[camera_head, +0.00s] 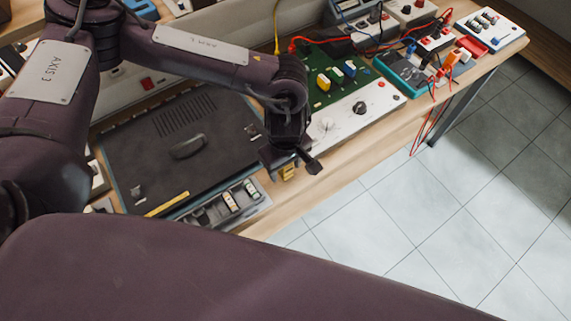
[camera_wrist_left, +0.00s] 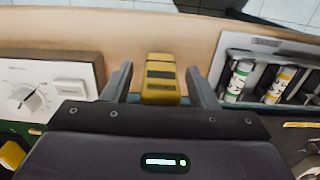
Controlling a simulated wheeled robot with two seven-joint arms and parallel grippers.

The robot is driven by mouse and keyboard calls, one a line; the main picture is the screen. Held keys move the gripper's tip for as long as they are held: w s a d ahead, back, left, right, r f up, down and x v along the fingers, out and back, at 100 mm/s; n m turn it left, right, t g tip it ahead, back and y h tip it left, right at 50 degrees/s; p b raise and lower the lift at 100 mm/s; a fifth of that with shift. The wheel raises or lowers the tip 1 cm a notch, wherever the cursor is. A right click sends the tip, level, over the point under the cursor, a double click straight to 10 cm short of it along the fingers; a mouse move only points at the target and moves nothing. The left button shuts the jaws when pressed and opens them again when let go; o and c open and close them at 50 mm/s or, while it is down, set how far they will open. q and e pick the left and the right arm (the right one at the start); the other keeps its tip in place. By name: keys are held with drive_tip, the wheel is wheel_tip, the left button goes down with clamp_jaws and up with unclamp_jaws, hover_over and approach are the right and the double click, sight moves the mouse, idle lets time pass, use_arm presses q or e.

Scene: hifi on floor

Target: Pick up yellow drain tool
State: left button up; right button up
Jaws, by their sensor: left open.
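A small yellow block with dark bands and dark print, which looks like the yellow drain tool (camera_wrist_left: 160,72), is on the wooden table near its front edge. In the head view the yellow drain tool (camera_head: 288,173) shows just below my left gripper (camera_head: 291,163), partly hidden by it. In the left wrist view the open fingers of my left gripper (camera_wrist_left: 160,86) stand on either side of it, with gaps visible. The tool's near end is hidden behind the gripper body. My right gripper is not in view.
A grey tray (camera_head: 262,203) with battery-like cylinders lies left of the tool. A white panel with a knob (camera_head: 358,107) is to the right. A dark flat case (camera_head: 165,125) lies behind the tray. The table's front edge is close, with tiled floor (camera_head: 430,215) beyond.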

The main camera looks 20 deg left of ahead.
use_arm(q)
drive_tip(key=shift+f, duration=0.35)
drive_tip(key=shift+c, duration=0.4)
drive_tip(key=c, duration=1)
drive_tip(key=shift+o, duration=0.2)
